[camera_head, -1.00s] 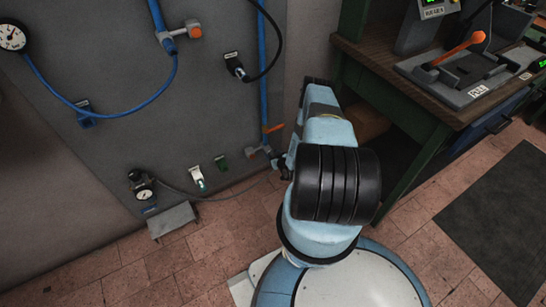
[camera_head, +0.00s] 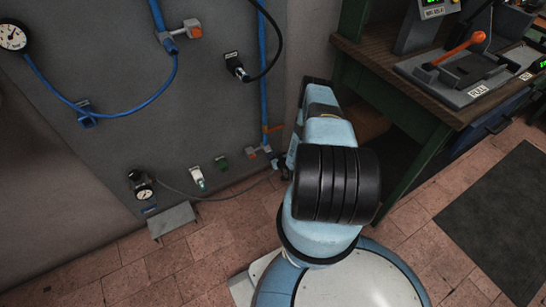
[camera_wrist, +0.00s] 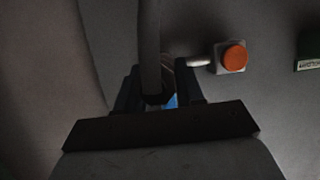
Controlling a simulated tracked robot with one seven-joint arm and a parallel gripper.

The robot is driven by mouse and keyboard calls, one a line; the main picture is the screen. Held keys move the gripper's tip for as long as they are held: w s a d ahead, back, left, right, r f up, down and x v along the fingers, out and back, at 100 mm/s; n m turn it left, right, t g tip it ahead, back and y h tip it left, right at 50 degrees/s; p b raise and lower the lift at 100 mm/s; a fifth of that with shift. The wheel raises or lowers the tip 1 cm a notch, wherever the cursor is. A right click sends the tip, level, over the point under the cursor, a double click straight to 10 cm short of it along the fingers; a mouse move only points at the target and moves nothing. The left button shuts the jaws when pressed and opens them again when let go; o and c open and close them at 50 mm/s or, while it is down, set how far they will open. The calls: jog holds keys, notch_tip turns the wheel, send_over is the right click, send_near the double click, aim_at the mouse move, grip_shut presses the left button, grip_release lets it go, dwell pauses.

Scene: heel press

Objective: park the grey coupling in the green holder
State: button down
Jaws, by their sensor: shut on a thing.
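My gripper (camera_wrist: 160,90) is shut in the wrist view, with its dark fingers either side of the grey coupling (camera_wrist: 155,97). Most of the coupling is hidden between the fingers. A thick grey hose (camera_wrist: 150,45) runs up from it. The green holder (camera_wrist: 309,50), with a pale label, is at the right edge of that view, apart from my gripper. In the head view the green holder (camera_head: 221,163) is on the grey wall panel, left of my gripper (camera_head: 281,165), which is mostly hidden by my arm.
An orange-handled valve (camera_head: 267,143) is close to my gripper; its orange knob (camera_wrist: 235,57) lies between gripper and holder in the wrist view. A pale fitting (camera_head: 197,178) sits left of the holder. A gauge (camera_head: 144,193) is lower left. A bench (camera_head: 372,70) stands right.

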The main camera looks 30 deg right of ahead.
jog(key=shift+c, duration=1.4)
grip_release()
jog(key=v, duration=1.3)
jog(key=shift+s, duration=0.3)
